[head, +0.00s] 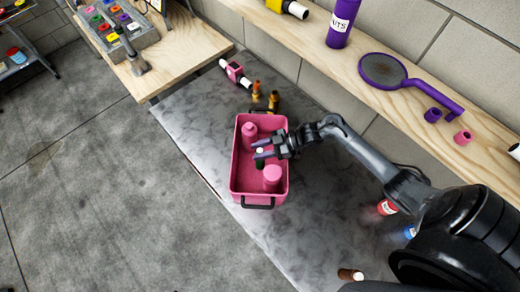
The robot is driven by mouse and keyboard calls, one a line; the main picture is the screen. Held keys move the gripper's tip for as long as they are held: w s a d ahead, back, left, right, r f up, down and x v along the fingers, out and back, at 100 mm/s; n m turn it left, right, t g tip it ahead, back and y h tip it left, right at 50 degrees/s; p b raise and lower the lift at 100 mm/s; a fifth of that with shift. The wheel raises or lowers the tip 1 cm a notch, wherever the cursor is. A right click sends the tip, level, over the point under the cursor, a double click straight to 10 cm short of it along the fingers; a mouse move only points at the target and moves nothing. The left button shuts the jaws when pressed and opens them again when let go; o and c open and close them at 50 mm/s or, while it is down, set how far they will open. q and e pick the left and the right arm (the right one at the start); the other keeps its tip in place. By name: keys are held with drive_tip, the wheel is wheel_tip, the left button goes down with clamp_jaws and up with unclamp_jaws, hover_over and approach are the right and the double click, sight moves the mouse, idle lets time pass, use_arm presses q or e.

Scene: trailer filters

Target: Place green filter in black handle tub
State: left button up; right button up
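The pink tub (234,165) with a black handle (258,205) stands on the grey marbled surface, near its left edge. My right gripper (262,149) is over the tub, its two fingers apart. A small dark green filter (259,164) with a pale top shows at the fingers, inside the tub's outline. One finger partly covers it. I cannot tell if the fingers grip it or if it touches the tub floor. Two pink bottle-like things, one at the back (249,137) and one at the front (272,178), stand in the tub. My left gripper is not in view.
A red-labelled item (387,207), a blue one (410,232) and a brown one (350,275) are at the right. A wooden shelf (330,45) runs along the wall.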

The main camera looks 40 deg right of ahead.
drive_tip(key=shift+o, duration=1.2)
drive_tip(key=shift+r, duration=0.15)
drive_tip(key=v, duration=0.7)
drive_tip(key=shift+s+d, duration=0.15)
drive_tip(key=shift+d, duration=0.05)
drive_tip(key=shift+r, duration=0.1)
